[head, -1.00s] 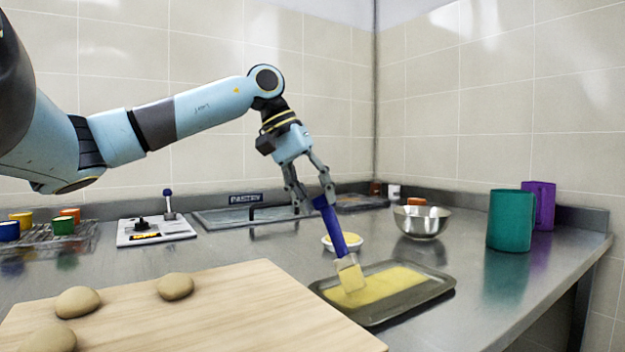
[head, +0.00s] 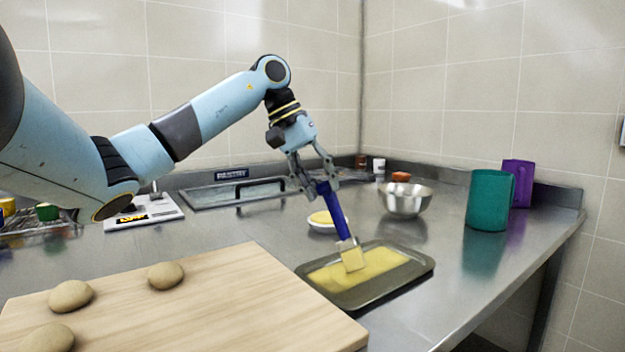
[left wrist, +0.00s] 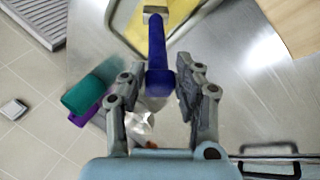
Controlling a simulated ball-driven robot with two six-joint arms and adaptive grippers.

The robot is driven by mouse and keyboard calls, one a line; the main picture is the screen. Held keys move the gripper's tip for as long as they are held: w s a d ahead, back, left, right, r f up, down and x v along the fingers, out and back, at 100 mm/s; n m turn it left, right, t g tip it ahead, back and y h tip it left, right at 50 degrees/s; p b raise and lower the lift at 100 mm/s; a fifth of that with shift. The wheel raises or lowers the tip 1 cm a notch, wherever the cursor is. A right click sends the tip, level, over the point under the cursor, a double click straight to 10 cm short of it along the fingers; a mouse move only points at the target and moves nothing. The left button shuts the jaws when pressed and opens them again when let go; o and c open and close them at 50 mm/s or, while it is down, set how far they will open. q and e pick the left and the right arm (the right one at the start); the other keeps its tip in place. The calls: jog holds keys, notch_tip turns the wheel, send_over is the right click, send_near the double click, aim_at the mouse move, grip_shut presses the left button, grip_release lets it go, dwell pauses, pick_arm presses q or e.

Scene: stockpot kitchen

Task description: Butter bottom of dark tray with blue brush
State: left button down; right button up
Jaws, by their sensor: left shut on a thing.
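The dark tray (head: 420,271) lies on the steel counter, with a yellow butter layer (head: 378,266) over much of its bottom. The blue brush (head: 334,209) is tilted, its pale bristle head (head: 352,257) down at the butter in the tray. My left gripper (head: 320,186) is shut on the upper end of the brush handle. In the left wrist view the handle (left wrist: 157,55) runs from between the fingers (left wrist: 160,82) to the tray, which shows partly at the top. Behind the tray stands a small white bowl of butter (head: 322,220). My right gripper is not in view.
A wooden board (head: 225,305) with several dough balls (head: 165,275) lies left of the tray. The counter right of the tray is clear.

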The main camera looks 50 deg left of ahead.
pick_arm(q)
jog(key=shift+w+d, duration=0.15)
jog(key=shift+w, duration=0.85)
jog(key=w+d, duration=0.1)
jog(key=w, duration=1)
jog(key=shift+w, duration=0.4)
jog(key=shift+d, duration=0.1)
notch_tip(320, 180, up, 6)
jog(key=p, duration=0.4)
jog(key=shift+f, duration=0.1)
